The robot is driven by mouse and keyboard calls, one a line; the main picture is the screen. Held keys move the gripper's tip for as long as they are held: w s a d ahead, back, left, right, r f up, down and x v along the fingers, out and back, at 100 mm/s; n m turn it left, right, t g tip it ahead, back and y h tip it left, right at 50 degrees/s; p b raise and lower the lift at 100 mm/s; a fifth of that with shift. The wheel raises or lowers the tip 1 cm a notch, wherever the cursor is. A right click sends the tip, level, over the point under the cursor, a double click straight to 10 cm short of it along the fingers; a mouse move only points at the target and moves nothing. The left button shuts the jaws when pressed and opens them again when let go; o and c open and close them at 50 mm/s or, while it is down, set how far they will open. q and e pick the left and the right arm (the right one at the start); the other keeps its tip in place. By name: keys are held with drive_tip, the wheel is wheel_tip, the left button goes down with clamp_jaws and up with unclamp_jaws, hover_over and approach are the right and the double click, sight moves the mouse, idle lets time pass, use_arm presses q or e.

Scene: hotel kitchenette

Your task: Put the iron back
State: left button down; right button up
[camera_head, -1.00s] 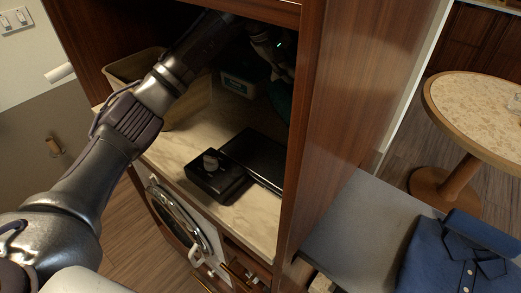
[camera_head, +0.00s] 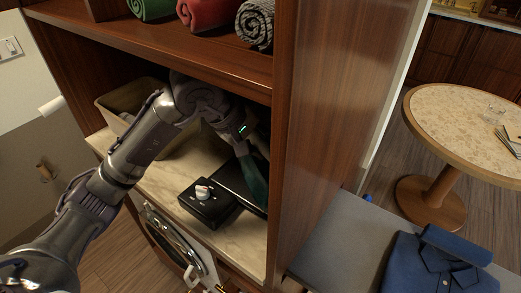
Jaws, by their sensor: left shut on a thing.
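My left arm reaches from the left into the open niche of the wooden cabinet (camera_head: 150,45). My left gripper (camera_head: 241,148) is near the right side of the niche, shut on a dark teal thing that looks like the iron (camera_head: 256,183). The iron hangs down from the gripper, above or against the right part of a flat black appliance (camera_head: 206,209); I cannot tell whether they touch. Its far side is hidden by the gripper and the cabinet's side panel. My right gripper is not in view.
The black appliance lies on the pale marble counter (camera_head: 165,190). A beige bin (camera_head: 112,103) stands at the niche's back left. Rolled towels (camera_head: 205,12) lie on the shelf above. A folded blue shirt (camera_head: 430,265) lies on the grey board (camera_head: 335,240) at right, near a round table (camera_head: 455,120).

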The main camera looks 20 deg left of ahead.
sight(264, 161)
use_arm(q)
drive_tip(key=shift+s, duration=0.1)
drive_tip(key=shift+f+p, duration=0.8)
drive_tip(key=shift+f, duration=0.85)
drive_tip(key=shift+f, duration=0.1)
drive_tip(key=shift+f, duration=0.1)
drive_tip(key=c, duration=1)
unclamp_jaws()
drive_tip(key=shift+o, duration=0.2)
